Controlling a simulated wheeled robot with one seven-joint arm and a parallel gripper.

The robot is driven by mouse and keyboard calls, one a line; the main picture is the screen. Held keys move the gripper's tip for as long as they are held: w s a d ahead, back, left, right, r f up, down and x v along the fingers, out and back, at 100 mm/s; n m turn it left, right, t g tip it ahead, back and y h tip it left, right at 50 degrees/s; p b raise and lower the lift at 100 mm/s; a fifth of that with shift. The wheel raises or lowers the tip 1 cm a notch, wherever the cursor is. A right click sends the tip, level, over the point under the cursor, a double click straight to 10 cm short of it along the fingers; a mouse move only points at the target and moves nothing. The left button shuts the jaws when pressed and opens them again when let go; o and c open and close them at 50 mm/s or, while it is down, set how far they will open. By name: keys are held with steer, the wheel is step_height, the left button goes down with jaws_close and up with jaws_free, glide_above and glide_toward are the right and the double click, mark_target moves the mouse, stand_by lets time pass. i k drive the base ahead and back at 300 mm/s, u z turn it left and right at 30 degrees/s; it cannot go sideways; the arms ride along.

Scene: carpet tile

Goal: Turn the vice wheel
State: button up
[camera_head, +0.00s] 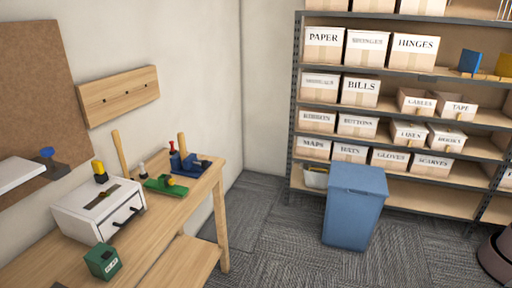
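A wooden workbench (204,193) runs along the left wall. Near its far end sits a blue tool (194,165) that looks like a vice, with a small red part (174,160) beside or on its left side. At this size I cannot pick out a wheel on it for certain. My gripper is not in view, and no part of my arm shows near the bench.
On the bench stand a white drawer box (92,214) with dark handles and a green block (102,262). A blue bin (354,207) stands before the metal shelf (292,110) of labelled boxes. Grey carpet (280,245) between bench and bin is clear.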

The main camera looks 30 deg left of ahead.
mark_target(205, 164)
steer(key=u, duration=0.2)
steer(key=i, duration=1.55)
steer(key=u, duration=1.4)
steer(key=i, duration=0.85)
steer(key=u, duration=1)
steer(key=i, duration=0.3)
steer(key=u, duration=0.2)
